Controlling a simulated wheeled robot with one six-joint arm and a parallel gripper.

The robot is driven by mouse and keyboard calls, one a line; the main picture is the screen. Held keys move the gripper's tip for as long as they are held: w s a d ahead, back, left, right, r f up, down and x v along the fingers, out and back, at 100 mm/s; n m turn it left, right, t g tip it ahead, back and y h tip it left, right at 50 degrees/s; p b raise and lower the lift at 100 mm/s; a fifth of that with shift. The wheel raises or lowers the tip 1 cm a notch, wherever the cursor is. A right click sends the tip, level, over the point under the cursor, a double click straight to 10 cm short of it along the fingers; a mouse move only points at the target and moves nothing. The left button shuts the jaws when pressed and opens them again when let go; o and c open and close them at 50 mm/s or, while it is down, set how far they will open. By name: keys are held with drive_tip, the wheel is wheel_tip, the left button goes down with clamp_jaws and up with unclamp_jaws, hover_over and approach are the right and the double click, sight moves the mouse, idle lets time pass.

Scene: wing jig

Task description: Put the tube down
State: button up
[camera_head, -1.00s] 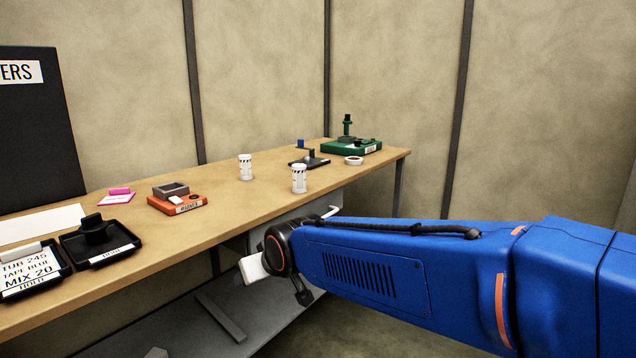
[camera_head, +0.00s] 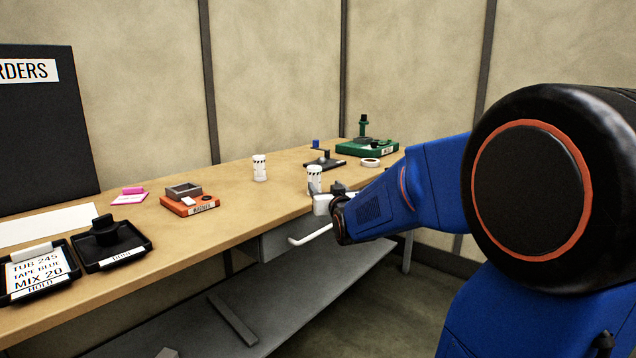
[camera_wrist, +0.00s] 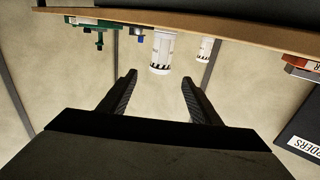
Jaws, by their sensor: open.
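A white tube (camera_head: 314,180) with a black-striped band stands upright near the front edge of the table (camera_head: 240,222). A second, similar white tube (camera_head: 260,167) stands farther back to its left. My gripper (camera_wrist: 160,79) is open and empty. In the wrist view, which is upside down, the nearer tube (camera_wrist: 162,50) shows between the two fingertips, apparently just beyond them. The farther tube (camera_wrist: 205,49) shows to its right. In the head view my gripper (camera_head: 328,199) is at the table's front edge by the nearer tube, and its fingers are mostly hidden.
An orange tray (camera_head: 190,206) and a black tray (camera_head: 112,252) are to the left. A white handle (camera_head: 310,236) juts out below the tabletop.

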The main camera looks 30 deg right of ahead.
sight(316, 174)
drive_tip(key=x, duration=0.9)
drive_tip(key=shift+x, duration=3.05)
drive_tip(key=shift+a+r, duration=0.15)
drive_tip(key=c, duration=1.3)
